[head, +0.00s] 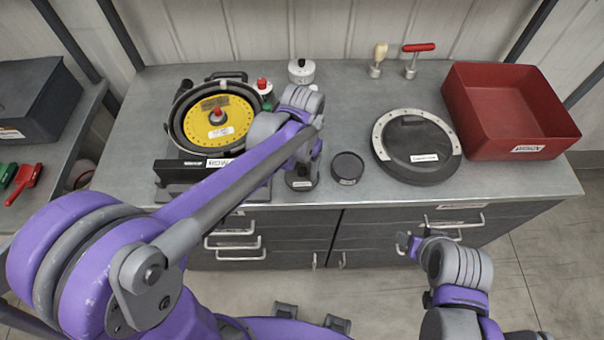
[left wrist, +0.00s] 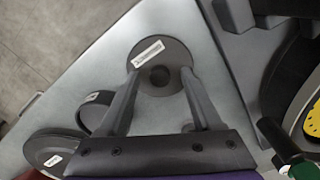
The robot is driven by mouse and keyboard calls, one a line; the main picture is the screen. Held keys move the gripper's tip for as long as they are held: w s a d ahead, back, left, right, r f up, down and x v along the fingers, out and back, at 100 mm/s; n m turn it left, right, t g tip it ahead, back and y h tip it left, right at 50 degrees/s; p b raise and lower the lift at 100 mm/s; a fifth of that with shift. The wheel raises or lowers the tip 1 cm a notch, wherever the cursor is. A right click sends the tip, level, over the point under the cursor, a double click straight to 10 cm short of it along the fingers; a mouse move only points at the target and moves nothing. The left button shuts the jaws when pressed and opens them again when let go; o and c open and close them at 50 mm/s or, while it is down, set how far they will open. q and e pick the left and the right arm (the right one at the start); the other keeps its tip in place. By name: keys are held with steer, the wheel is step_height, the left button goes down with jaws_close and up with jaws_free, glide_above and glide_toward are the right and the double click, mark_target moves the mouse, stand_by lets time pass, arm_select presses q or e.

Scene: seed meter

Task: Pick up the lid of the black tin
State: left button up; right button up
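A round dark grey piece with a white label (left wrist: 160,66) lies below my left gripper in the left wrist view, with a darker round spot at its middle. In the head view it is the small labelled dark round tin (head: 300,183), partly hidden by my left arm. My left gripper (left wrist: 163,101) is open, its fingers on either side of the dark spot; I cannot tell whether they touch it. A second black round tin (head: 347,166) stands just right of it and shows in the left wrist view (left wrist: 97,112). My right gripper (head: 408,243) appears open and empty, in front of the bench.
A seed meter with a yellow disc (head: 220,125) stands left on the bench. A black disc with a pale rim (head: 416,145) lies right, beside a red bin (head: 510,115). A white-topped jar (head: 301,71) and two handled tools (head: 417,60) stand at the back.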

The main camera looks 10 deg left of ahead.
arm_select(q)
jaws_close()
stand_by(0.3)
